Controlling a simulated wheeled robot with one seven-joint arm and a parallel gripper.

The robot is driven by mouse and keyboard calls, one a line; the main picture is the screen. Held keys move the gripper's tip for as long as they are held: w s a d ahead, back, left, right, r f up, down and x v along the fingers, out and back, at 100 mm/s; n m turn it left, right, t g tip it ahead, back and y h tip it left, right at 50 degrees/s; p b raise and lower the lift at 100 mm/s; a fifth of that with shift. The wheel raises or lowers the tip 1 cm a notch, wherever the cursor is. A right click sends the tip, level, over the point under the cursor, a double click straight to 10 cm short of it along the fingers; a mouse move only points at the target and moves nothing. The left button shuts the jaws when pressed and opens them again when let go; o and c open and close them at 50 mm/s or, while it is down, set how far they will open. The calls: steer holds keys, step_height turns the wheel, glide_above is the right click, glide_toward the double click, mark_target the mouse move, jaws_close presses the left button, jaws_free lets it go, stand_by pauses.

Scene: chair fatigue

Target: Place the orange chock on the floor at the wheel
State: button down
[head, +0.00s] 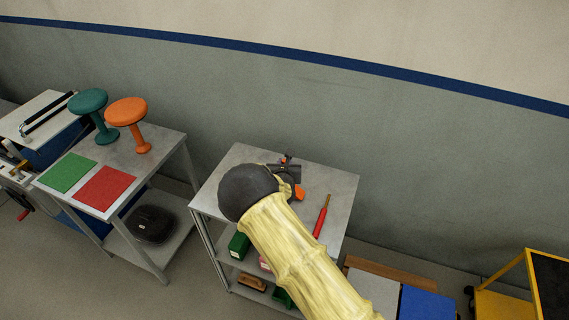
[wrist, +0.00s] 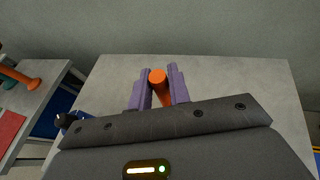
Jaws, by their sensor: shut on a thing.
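My gripper (wrist: 160,70) has two purple fingers shut on an orange piece (wrist: 158,79) with a rounded end, above the grey tabletop. I cannot tell from its visible part whether this is the chock, or whether it touches the table. In the head view my gripper (head: 288,172) is partly hidden behind my dark wrist, and some orange (head: 299,193) shows beside it. No wheel for a chock can be made out clearly.
The grey table (head: 338,183) under my gripper bears a red-handled tool (head: 322,215). Left stands another table (head: 155,150) with green and orange stools (head: 126,111), and green and red mats. A yellow-framed trolley (head: 505,300) is at right. Floor shows between the tables.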

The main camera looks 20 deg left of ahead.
steer(key=shift+f, duration=0.45)
steer(key=c, duration=1.3)
jaws_free()
steer(key=shift+b+v, duration=1.85)
steer(key=shift+v, duration=4.25)
steer(key=shift+w+d, duration=0.1)
